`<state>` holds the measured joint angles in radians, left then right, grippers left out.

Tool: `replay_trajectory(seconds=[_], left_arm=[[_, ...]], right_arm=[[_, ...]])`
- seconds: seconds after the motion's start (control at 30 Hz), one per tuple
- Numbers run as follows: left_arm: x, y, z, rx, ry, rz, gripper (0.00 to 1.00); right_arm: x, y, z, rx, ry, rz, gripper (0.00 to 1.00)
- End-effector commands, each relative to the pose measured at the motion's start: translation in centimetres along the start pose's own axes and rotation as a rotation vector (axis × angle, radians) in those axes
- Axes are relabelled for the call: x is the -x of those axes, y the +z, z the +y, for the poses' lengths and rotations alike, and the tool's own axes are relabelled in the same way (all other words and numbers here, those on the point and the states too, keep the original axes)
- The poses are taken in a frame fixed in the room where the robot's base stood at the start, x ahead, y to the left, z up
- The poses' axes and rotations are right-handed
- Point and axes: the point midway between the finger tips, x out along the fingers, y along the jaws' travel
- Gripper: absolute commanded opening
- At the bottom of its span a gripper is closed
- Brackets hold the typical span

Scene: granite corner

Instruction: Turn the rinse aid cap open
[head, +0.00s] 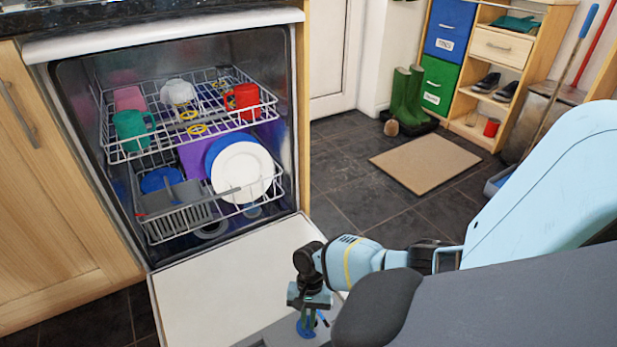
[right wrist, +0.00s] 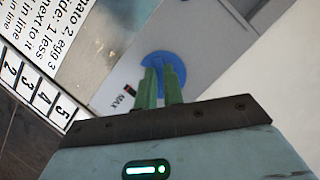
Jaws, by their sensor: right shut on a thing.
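The rinse aid cap is a round blue disc (head: 306,328) on the grey dispenser panel of the lowered dishwasher door (head: 225,285). In the right wrist view the blue cap (right wrist: 176,66) sits flat on the panel beside a "MAX" mark (right wrist: 127,98). My right gripper (head: 307,314) points down at the cap. Its green fingers (right wrist: 161,82) are shut on the cap's raised middle grip and hide part of it. My left gripper is not in view.
The dishwasher's racks (head: 150,148) hold cups and plates behind the door. A printed card (right wrist: 48,60) lies left of the panel in the wrist view. A beige mat (head: 425,164), green boots (head: 405,98) and a shelf unit (head: 500,50) stand across the dark tiled floor.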

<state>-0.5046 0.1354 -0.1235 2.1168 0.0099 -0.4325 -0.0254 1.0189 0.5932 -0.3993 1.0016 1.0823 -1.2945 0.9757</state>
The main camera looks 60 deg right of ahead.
Motion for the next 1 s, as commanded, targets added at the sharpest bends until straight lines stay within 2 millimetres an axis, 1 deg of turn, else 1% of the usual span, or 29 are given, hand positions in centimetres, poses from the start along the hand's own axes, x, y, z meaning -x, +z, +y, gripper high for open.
replay_trajectory(seconds=[0.2,0.5,0.7,1.0], left_arm=[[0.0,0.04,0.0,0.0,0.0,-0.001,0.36],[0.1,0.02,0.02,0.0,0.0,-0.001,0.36],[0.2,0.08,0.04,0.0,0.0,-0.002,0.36],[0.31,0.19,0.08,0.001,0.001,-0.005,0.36]], right_arm=[[-0.03,0.05,-0.1,0.19,0.08,-0.001,0.0],[-0.01,0.04,-0.16,0.418,0.175,0.0,0.0],[-0.06,0.07,-0.17,0.524,0.218,0.001,0.0],[-0.04,0.02,-0.17,0.599,0.249,0.002,0.0]])
